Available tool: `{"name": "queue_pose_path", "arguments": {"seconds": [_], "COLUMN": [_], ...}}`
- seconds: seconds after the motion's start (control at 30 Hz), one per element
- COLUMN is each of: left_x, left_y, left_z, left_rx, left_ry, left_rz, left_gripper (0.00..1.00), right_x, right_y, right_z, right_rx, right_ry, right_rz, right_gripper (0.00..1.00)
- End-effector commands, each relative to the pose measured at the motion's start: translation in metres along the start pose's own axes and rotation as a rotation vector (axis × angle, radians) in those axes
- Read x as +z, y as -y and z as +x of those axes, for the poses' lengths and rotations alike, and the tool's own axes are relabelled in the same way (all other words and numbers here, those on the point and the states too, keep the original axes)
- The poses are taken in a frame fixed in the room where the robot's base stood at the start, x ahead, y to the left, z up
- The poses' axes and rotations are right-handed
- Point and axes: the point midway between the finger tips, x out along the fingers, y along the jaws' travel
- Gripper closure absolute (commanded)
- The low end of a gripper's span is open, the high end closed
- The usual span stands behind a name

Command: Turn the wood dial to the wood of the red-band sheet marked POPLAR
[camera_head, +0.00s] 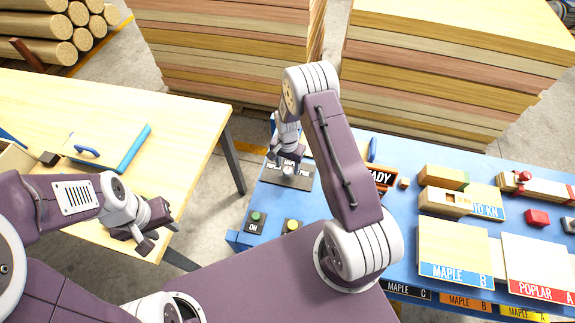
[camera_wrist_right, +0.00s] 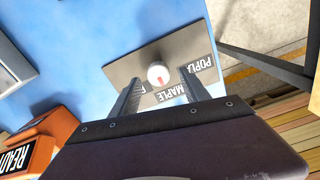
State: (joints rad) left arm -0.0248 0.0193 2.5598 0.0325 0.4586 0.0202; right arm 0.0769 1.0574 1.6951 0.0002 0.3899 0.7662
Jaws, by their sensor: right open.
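The wood dial is a white knob (camera_wrist_right: 159,75) on a dark plate (camera_wrist_right: 120,68). Its red mark points toward the MAPLE label (camera_wrist_right: 174,95). The POPLAR label (camera_wrist_right: 200,70) is to the right; a third label is mostly hidden by a finger. My right gripper (camera_wrist_right: 160,80) is open, its fingers on either side of the knob; contact cannot be told. In the head view it reaches down over the dial plate (camera_head: 300,182). The red-band sheet marked POPLAR A (camera_head: 538,258) lies at the right of the blue table. My left gripper (camera_head: 158,236) is open and empty by the wooden table.
On the blue table (camera_head: 330,160) are a green ON button (camera_head: 256,217), a yellow button (camera_head: 292,225), an orange READY sign (camera_head: 382,178) and a MAPLE B sheet (camera_head: 455,248). A blue-edged board (camera_head: 110,145) lies on the wooden table (camera_head: 190,120).

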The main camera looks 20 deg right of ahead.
Motion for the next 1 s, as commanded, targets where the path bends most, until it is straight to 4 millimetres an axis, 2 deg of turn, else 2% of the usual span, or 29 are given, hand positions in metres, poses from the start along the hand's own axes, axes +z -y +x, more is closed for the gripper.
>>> {"name": "queue_pose_path", "arguments": {"seconds": [0.2, 0.4, 0.43, 0.6, 0.63, 1.0], "left_x": [-0.001, 0.000, 0.000, 0.000, 0.000, 0.000], "left_y": [0.000, 0.000, 0.000, 0.000, 0.000, 0.000], "left_z": [-0.006, -0.005, -0.005, -0.005, -0.005, 0.000], "left_rx": [0.000, 0.000, 0.000, 0.000, 0.000, 0.000], "left_ry": [0.000, 0.000, 0.000, 0.000, 0.000, 0.000], "left_rz": [0.000, 0.000, 0.000, 0.000, 0.000, 0.000], "left_gripper": [0.64, 0.64, 0.64, 0.64, 0.64, 0.64], "right_x": [0.000, 0.000, 0.000, 0.000, 0.000, -0.001], "right_y": [0.000, 0.000, 0.000, 0.000, 0.000, 0.001], "right_z": [0.018, 0.019, 0.018, 0.018, 0.018, 0.019], "right_rx": [0.000, -0.001, -0.001, -0.001, -0.001, -0.002], "right_ry": [0.000, -0.001, -0.001, -0.001, -0.001, -0.002], "right_rz": [0.000, 0.000, -0.001, -0.001, -0.001, -0.069], "right_gripper": [0.46, 0.46, 0.49, 0.96, 1.00, 1.00]}}
